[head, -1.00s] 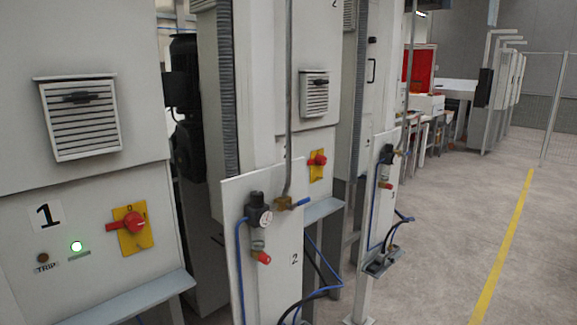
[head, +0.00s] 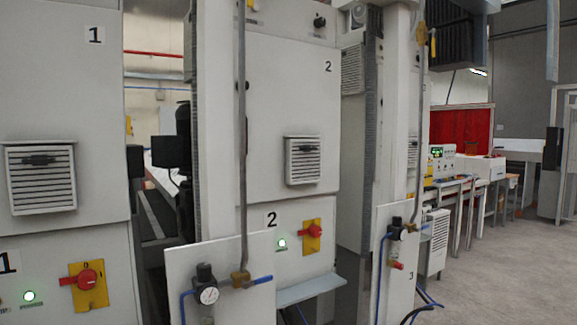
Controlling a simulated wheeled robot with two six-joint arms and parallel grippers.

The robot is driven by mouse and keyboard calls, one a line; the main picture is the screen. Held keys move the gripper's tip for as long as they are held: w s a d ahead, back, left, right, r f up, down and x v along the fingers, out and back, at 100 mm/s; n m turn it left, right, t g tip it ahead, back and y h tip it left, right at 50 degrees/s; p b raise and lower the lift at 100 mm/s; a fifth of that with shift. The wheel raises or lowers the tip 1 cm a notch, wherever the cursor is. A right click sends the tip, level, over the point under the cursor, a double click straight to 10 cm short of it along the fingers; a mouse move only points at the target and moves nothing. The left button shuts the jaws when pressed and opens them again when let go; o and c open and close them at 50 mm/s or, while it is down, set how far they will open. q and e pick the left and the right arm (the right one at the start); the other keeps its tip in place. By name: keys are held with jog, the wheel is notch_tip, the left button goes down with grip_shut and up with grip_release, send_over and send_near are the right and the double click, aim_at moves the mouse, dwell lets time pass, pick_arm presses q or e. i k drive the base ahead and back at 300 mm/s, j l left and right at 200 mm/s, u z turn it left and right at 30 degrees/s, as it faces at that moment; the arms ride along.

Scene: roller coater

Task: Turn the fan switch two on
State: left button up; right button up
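The cabinet marked 2 (head: 285,120) stands in the middle of the head view. Its switch (head: 311,234) is a red handle on a yellow plate, low on the front. The red handle lies roughly sideways, pointing left. A similar red switch on a yellow plate (head: 88,284) is on cabinet 1 at the left, with a lit lamp (head: 29,296). Neither of my grippers shows in the view.
A white panel with a gauge and blue hoses (head: 222,285) stands in front of cabinet 2's lower left. A grey ledge (head: 311,290) juts out below the switch. Another panel (head: 398,265) stands to the right. Open floor (head: 490,260) lies at far right.

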aim_at(319, 23)
jog(key=i+l+z, duration=0.4)
jog(key=i+l, duration=0.3)
